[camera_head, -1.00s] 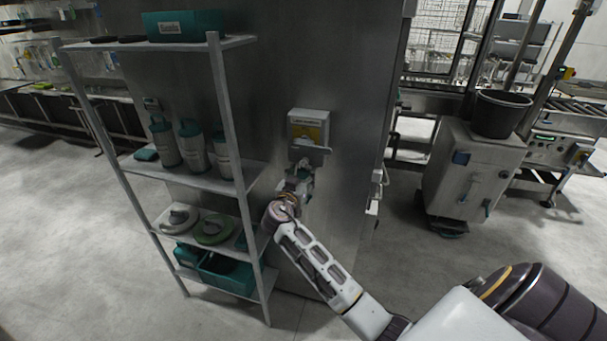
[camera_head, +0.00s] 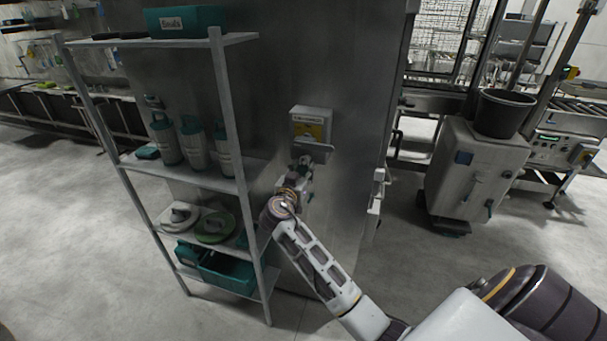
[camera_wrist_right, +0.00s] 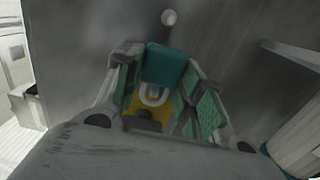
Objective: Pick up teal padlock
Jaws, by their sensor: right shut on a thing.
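The teal padlock (camera_wrist_right: 165,66) sits between the fingers of my right gripper (camera_wrist_right: 160,88) in the right wrist view, its pale shackle pointing down in that picture. The gripper is shut on it. In the head view my right gripper (camera_head: 300,176) is just below a wall box (camera_head: 311,127) with a yellow label and a small ledge, on the grey metal panel. The padlock is hidden or too small to tell there. My left gripper does not show.
A grey shelf rack (camera_head: 232,130) stands left of my right arm, with several canisters, round lids and teal bins (camera_head: 228,272). A steel cabinet (camera_head: 470,172) with a black bucket (camera_head: 502,112) stands at the right. The floor between is clear.

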